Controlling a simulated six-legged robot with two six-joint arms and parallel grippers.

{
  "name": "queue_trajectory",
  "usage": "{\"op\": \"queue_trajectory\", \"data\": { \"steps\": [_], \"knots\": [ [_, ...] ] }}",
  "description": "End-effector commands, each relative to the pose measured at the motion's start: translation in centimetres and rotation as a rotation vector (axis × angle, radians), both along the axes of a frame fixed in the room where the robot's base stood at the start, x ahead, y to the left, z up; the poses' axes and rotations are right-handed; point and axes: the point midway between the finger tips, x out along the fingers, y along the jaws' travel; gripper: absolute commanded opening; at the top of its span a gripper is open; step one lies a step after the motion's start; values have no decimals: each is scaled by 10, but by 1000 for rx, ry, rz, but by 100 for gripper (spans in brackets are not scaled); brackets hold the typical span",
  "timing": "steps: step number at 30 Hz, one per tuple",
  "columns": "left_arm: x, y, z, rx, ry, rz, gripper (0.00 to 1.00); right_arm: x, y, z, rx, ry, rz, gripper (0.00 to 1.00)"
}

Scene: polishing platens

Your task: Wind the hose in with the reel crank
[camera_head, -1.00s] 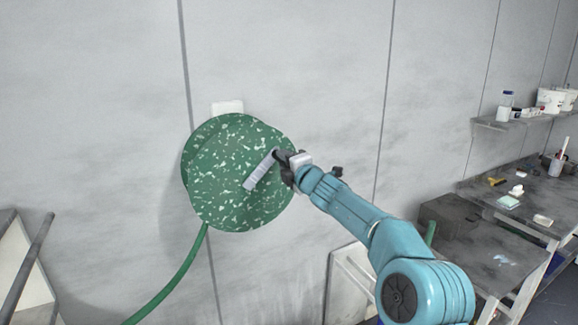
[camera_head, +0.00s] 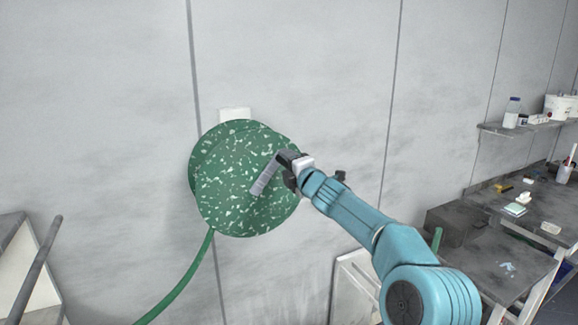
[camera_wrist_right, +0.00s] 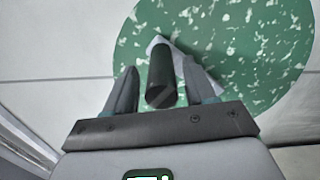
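The hose reel is a round green disc with pale speckles (camera_head: 225,185), mounted on the wall in the head view. A grey crank arm (camera_head: 264,181) slants up and right across its face. A green hose (camera_head: 185,279) hangs from the reel's underside down to the left. My right gripper (camera_head: 291,168) is at the crank's outer end. In the wrist view the dark crank handle (camera_wrist_right: 160,80) stands between the fingers of my right gripper (camera_wrist_right: 160,68), with a gap on both sides. The gripper is open around it. My left gripper is out of view.
A white block (camera_head: 235,114) shows above the reel. A bench (camera_head: 490,246) and a shelf (camera_head: 545,127) with bottles and tubs stand at the right. A panel with a dark bar (camera_head: 38,268) leans at lower left. The wall around the reel is clear.

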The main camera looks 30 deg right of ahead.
Motion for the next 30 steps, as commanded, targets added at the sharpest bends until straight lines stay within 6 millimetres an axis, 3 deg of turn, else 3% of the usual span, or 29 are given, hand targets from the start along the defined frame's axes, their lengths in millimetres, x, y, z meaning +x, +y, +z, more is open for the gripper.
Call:
{"op": "queue_trajectory", "data": {
  "steps": [6,11,19,24,30],
  "knots": [
    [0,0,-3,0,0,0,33,-2,-1,-2,-1,2,-2,55],
    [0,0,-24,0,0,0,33,-19,-1,-7,-1,1,-3,55],
    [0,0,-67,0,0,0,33,-83,3,-7,-2,-1,-4,55],
    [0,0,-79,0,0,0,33,-125,6,-3,-2,0,-3,55],
    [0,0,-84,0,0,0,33,-155,9,-1,-1,0,-2,55]
  ]
}}
